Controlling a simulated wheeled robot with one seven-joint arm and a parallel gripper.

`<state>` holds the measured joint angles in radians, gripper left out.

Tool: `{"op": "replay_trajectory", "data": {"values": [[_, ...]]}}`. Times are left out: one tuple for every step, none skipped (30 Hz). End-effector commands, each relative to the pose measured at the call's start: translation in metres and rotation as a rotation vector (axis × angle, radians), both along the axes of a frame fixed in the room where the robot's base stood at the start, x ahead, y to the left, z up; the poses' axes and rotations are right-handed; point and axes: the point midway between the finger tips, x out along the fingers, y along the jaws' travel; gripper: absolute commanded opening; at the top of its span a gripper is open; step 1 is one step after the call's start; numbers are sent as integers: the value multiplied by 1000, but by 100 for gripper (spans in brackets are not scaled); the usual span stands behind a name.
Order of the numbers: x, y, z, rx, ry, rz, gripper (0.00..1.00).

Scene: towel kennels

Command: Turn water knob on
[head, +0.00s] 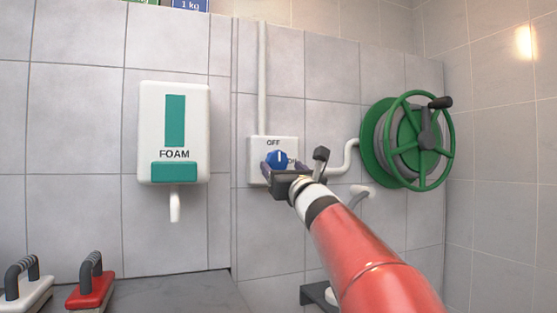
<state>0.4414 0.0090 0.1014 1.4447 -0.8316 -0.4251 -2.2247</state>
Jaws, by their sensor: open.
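The blue water knob (277,160) sits on a white wall plate (258,147) marked OFF above it, with a second label at its right that is partly hidden. The knob's white mark points up toward OFF. My gripper (281,167) is in front of the plate, with its dark fingers apart on the left and right of the knob. I cannot tell whether the fingers touch the knob. The gripper body hides the lower part of the plate.
A white and green foam dispenser (174,134) hangs at the left. A green hose reel (407,140) is on the wall at the right, joined by a white pipe (346,158). Brushes with red (91,287) and white (25,291) bodies lie at the lower left.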

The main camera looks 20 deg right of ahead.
Motion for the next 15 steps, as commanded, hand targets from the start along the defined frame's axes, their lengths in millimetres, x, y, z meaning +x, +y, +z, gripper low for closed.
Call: {"op": "replay_trajectory", "data": {"values": [[8,0,6,1,1,1,70],[12,0,7,1,0,1,70],[16,0,9,-1,0,2,70],[19,1,10,-1,0,2,70],[21,0,11,0,0,1,70],[24,0,11,1,1,1,70],[26,0,12,1,1,1,70],[27,0,12,1,0,0,70],[27,0,12,0,0,0,70],[28,0,12,0,0,0,70],[28,0,12,0,0,0,70],[28,0,12,0,0,0,70],[28,0,12,0,0,0,70],[28,0,12,0,0,0,70],[28,0,12,0,0,0,70]]}}
